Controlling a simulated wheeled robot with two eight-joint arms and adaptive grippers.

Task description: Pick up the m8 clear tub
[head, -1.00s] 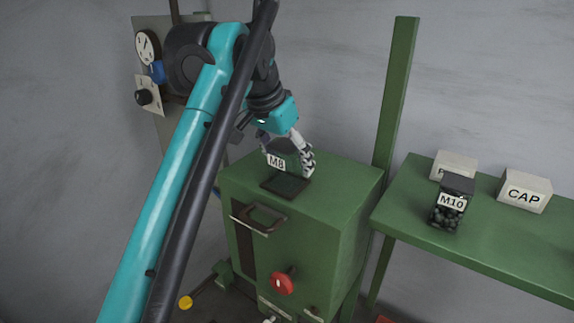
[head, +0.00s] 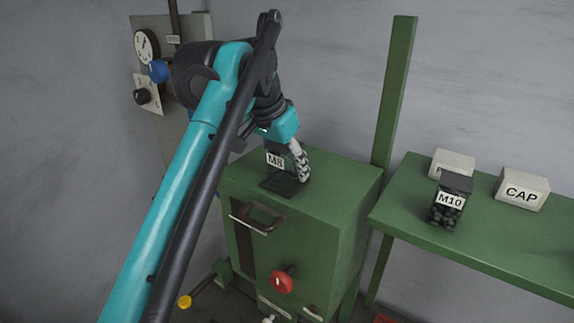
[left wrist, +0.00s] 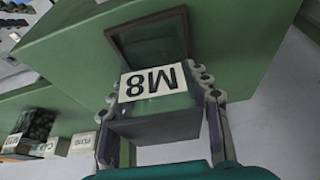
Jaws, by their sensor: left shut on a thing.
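The M8 clear tub (head: 279,161) is dark and see-through with a white M8 label, above the top of the green machine box. My left gripper (head: 288,158) is shut on it, one finger showing on its right side. In the left wrist view the tub (left wrist: 155,105) sits between the two fingers (left wrist: 160,100), its label upside down. A dark square frame (head: 284,187) on the machine top lies right under the tub; I cannot tell if they touch. My right gripper is not in view.
The green machine (head: 335,200) has a handle and a red knob (head: 281,281) on its front. A green table (head: 400,215) at the right bears an M10 tub (head: 450,203), a CAP box (head: 522,189) and another white box (head: 455,162). A green post (head: 396,95) stands behind.

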